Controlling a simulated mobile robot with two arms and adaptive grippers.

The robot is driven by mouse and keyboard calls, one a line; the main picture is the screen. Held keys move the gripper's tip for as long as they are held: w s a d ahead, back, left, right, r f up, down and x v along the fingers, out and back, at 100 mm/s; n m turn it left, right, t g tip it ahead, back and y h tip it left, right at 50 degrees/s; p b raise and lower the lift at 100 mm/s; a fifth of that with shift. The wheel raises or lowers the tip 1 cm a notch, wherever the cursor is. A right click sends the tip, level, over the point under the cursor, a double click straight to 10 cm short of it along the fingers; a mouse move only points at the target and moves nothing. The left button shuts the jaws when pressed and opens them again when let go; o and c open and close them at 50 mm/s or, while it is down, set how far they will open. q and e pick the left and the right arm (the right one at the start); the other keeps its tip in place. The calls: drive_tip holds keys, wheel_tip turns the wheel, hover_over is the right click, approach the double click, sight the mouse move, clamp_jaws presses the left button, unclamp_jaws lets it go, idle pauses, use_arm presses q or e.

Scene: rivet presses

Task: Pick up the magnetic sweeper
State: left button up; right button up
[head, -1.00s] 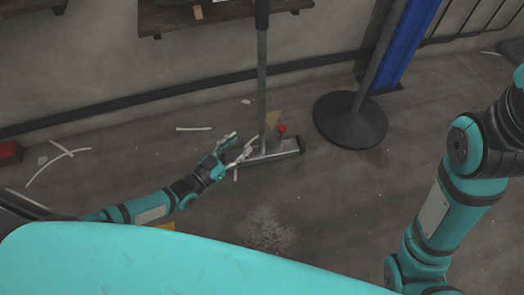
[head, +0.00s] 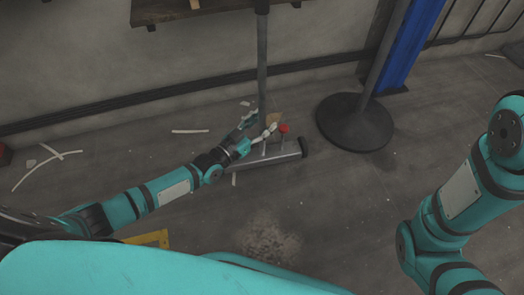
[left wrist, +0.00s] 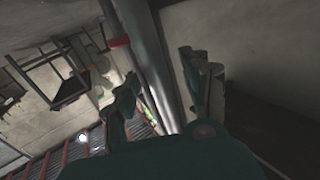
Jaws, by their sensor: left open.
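The magnetic sweeper (head: 262,70) stands upright on the floor, with a long grey pole, a low metal bar (head: 275,160) with a dark wheel at its right end, and a red knob (head: 284,128). My left gripper (head: 260,126) is open at the lower part of the pole, just above the bar. In the left wrist view the pole (left wrist: 152,60) passes between the spread fingers of the gripper (left wrist: 160,90). I cannot tell whether a finger touches it. My right arm shows at the right, but its gripper is out of view.
A round black stand base (head: 355,125) with a pole is to the right, by a blue post (head: 410,45). A wooden shelf (head: 175,10) is at the wall behind. Pale strips (head: 45,165) lie on the floor at left.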

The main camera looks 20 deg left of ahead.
use_arm(q)
clamp_jaws()
idle(0.7)
drive_tip(key=shift+r, duration=0.2)
